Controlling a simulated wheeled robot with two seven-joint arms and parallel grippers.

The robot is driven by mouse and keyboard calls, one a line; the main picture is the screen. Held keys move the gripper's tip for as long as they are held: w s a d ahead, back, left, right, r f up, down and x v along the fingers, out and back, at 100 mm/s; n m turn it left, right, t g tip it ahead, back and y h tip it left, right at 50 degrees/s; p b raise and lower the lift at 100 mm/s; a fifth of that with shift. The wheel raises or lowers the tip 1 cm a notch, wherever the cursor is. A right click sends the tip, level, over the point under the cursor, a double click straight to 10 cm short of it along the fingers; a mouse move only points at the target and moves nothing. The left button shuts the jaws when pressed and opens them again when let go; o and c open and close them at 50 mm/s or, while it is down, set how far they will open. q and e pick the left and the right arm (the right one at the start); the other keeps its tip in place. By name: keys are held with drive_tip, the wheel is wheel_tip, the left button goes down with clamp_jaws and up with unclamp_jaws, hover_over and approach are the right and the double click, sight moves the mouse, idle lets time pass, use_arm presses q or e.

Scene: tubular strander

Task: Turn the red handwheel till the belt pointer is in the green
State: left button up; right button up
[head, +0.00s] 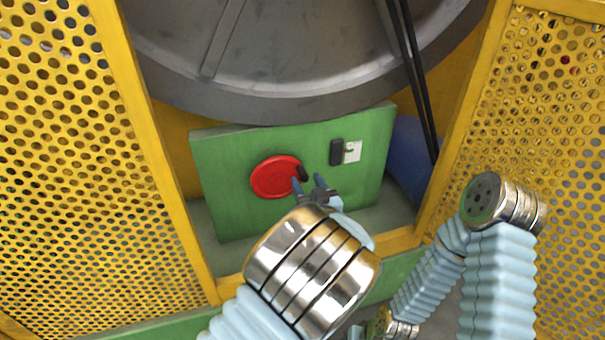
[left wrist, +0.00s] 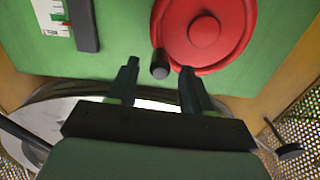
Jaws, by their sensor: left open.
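The red handwheel (head: 272,178) is mounted on a green panel, with a black handle knob (head: 302,173) at its rim. My left gripper (head: 308,182) is open at the knob. In the left wrist view the handwheel (left wrist: 205,30) is at the top, and the knob (left wrist: 160,66) lies between the lines of the two fingertips (left wrist: 160,70), not gripped. Contact cannot be told. A white scale plate (head: 353,152) sits to the right of the wheel; it also shows in the left wrist view (left wrist: 50,17) with small red and green marks. The pointer's exact reading is too small to tell.
A black block (head: 336,152) is beside the scale plate. A large grey drum (head: 290,50) and black belts (head: 412,70) are above the green panel (head: 225,205). Yellow perforated guards (head: 70,180) flank the opening on both sides. My right arm stands at the right.

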sight(280, 182)
use_arm(q)
drive_tip(key=shift+x, duration=1.95)
clamp_jaws()
